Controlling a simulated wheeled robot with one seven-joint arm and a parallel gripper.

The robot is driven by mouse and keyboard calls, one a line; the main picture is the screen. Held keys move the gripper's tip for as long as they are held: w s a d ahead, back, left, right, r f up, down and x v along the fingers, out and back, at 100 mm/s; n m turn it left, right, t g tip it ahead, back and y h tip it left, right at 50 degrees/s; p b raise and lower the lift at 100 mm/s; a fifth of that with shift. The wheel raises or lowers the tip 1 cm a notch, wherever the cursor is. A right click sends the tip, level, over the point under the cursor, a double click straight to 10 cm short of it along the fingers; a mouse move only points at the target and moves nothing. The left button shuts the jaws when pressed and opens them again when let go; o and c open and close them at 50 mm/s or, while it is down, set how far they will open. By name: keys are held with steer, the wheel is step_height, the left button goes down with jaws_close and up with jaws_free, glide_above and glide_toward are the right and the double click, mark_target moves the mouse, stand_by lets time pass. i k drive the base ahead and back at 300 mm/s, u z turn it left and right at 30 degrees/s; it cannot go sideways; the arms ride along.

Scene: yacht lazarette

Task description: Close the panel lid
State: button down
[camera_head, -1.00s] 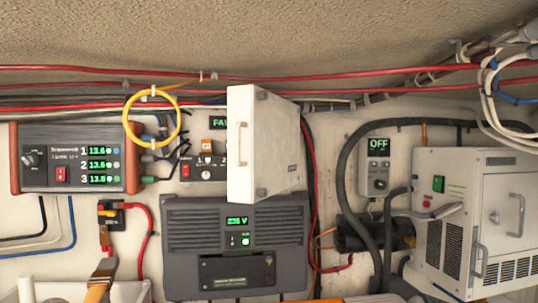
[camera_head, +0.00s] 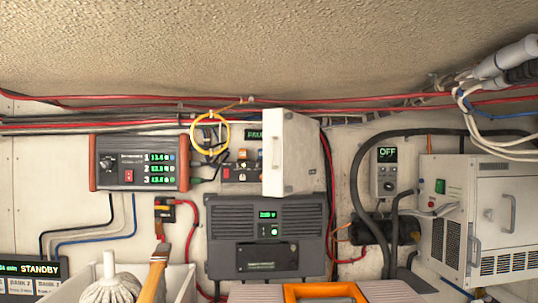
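The panel lid (camera_head: 291,153) is a white, box-like door standing open, swung out from the wall. It has small metal fittings along its outer edge. Behind and left of it, part of the panel (camera_head: 242,172) shows, with a red switch, a knob and a green display cut off by the lid. The rest of the panel is hidden by the lid. My gripper is not in view.
A dark inverter (camera_head: 267,237) sits below the lid. A battery monitor (camera_head: 139,162) and yellow cable loop (camera_head: 228,131) are on the left; a white cabinet (camera_head: 482,215) is on the right. A white bin (camera_head: 180,283) and orange-framed item (camera_head: 322,292) stand low in front.

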mark_target(291, 147)
steer(key=u, duration=1.2)
steer(key=i, duration=0.45)
steer(key=z, duration=0.4)
